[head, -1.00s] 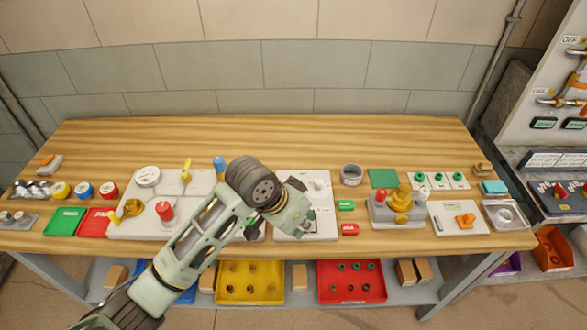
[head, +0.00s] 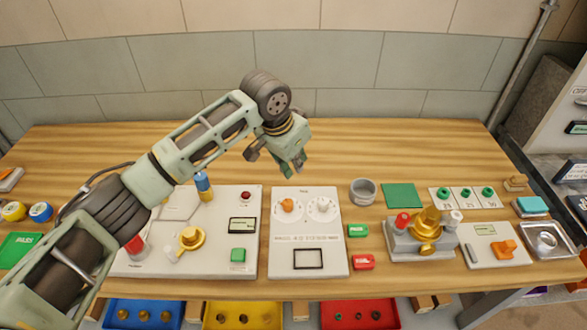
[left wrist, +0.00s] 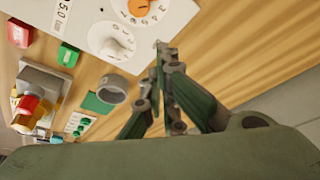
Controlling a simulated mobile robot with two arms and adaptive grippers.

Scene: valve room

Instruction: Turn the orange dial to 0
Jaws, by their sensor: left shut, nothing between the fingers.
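The orange dial (head: 287,206) sits at the upper left of a white panel (head: 293,257) on the bench. A white dial (head: 322,207) sits right beside it. In the left wrist view the orange dial (left wrist: 138,8) is cut by the top edge, with a ring of numbers around it; its setting is not clear. The white dial (left wrist: 117,45) shows below it. My left gripper (head: 293,172) is shut and empty, above and behind the orange dial, apart from it. Its fingers (left wrist: 165,50) also show in the left wrist view. My right gripper is not in view.
A grey ring cup (head: 363,191) and a green square (head: 402,196) lie right of the panel. Green and red blocks (head: 358,231) sit near its right edge. A brass valve unit (head: 428,225) stands further right. The bench behind the panel is clear.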

